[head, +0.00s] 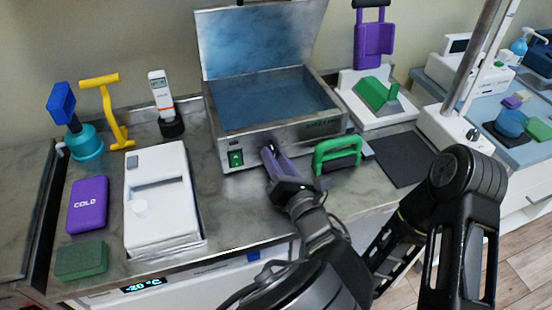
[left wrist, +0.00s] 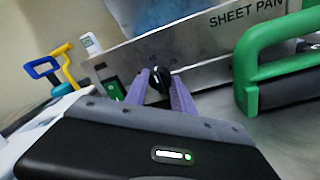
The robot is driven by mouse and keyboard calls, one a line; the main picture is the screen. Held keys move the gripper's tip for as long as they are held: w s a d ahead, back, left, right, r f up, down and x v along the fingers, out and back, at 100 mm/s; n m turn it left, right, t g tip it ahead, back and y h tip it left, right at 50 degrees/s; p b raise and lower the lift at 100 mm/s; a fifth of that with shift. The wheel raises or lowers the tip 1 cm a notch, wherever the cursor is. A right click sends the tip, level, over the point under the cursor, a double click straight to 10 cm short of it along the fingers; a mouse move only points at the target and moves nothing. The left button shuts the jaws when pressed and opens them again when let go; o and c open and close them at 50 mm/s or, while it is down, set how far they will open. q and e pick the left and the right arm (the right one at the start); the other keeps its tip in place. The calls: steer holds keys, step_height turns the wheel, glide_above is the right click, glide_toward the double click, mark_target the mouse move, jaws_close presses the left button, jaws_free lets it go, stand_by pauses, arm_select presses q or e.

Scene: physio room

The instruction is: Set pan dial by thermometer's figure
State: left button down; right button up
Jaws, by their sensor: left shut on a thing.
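The steel pan (head: 310,133) stands open with blue water inside and a lit green switch (head: 236,158) on its front. My left gripper (head: 268,154) is at the pan's front, right of the switch. In the left wrist view its purple fingers (left wrist: 160,92) are shut on the black dial (left wrist: 159,79), which has a pale pointer mark. My right gripper is not in view.
A green-handled tool (head: 338,154) stands close right of my left gripper. A white box (head: 160,200), purple cold pack (head: 88,204) and green sponge (head: 81,260) lie to the left. A dark mat (head: 402,158) lies clear on the right.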

arm_select(q)
steer(key=shift+n, duration=0.4)
steer(key=n, duration=0.2)
steer(key=shift+n, duration=0.3)
steer(key=n+b, duration=0.1)
steer(key=n, duration=0.1)
steer(key=shift+f+n+b, duration=0.1)
steer(key=shift+n+b, duration=0.2)
steer(key=n+b, duration=0.2)
steer(key=n, duration=0.1)
steer(key=shift+n+g+h+b, duration=0.3)
steer(key=shift+n+h+b, duration=0.1)
steer(key=shift+n+b, duration=0.65)
steer(key=shift+n, duration=0.15)
steer(key=c, duration=1.1)
jaws_free()
steer(key=shift+r, duration=0.2)
steer(key=shift+o, duration=0.2)
